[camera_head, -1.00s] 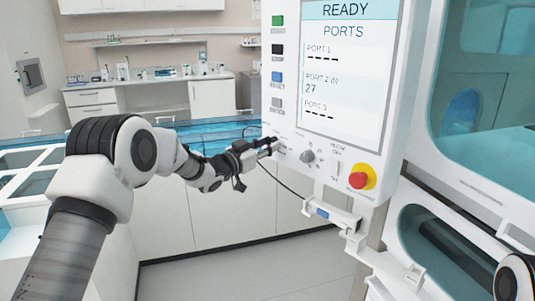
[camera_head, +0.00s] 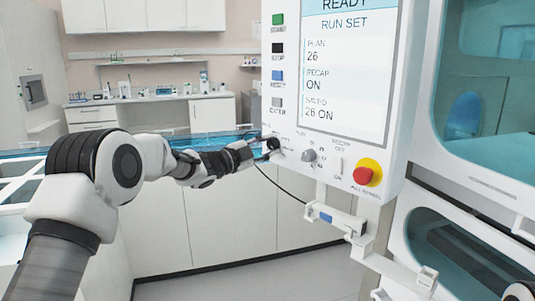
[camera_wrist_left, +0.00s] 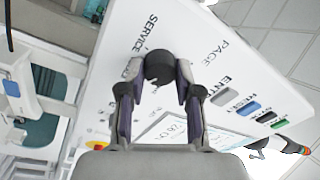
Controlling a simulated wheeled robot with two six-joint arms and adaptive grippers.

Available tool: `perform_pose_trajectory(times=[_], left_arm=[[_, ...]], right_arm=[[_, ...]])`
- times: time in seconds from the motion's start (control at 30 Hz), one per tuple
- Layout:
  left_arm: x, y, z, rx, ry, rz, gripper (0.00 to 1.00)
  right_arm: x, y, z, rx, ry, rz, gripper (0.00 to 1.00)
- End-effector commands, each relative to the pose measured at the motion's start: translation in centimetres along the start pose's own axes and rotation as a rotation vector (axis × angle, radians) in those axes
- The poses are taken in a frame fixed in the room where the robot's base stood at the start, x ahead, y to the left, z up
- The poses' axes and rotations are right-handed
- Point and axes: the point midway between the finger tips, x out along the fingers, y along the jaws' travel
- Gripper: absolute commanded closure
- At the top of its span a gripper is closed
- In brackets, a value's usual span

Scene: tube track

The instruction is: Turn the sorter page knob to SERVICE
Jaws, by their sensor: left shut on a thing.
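The sorter's white control panel (camera_head: 340,150) hangs at the centre right, with a display (camera_head: 345,75) headed READY and RUN SET. The dark page knob (camera_wrist_left: 158,66) is on the panel in the wrist view, near the printed words PAGE and SERVICE. My left gripper (camera_head: 268,147) is shut on this knob, one finger on each side. Its fingers also show in the wrist view (camera_wrist_left: 158,78). In the head view the gripper mostly hides the knob, and I cannot tell which mark its pointer faces. My right gripper is out of view.
A grey knob (camera_head: 310,155), a white switch (camera_head: 337,167) and a red stop button (camera_head: 363,175) on a yellow base sit right of the gripper. Green, black, blue and grey buttons (camera_head: 277,75) line the panel's left edge. A cable (camera_head: 285,187) hangs below.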

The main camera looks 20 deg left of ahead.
Motion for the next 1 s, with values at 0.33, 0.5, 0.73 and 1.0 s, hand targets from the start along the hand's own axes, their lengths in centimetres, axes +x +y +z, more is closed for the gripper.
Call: perform_pose_trajectory(times=[0.33,0.5,0.73,1.0], left_arm=[[-0.1,0.5,0.3,0.324,0.019,0.031,1.0],[0.0,0.4,0.3,0.484,0.028,0.045,1.0],[0.0,0.4,0.3,0.702,0.041,0.064,1.0],[0.0,0.3,0.3,0.957,0.057,0.085,1.0]], right_arm=[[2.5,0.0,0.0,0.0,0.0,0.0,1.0],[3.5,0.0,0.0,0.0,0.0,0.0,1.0],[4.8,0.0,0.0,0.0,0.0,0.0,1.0],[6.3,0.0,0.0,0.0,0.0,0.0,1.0]])
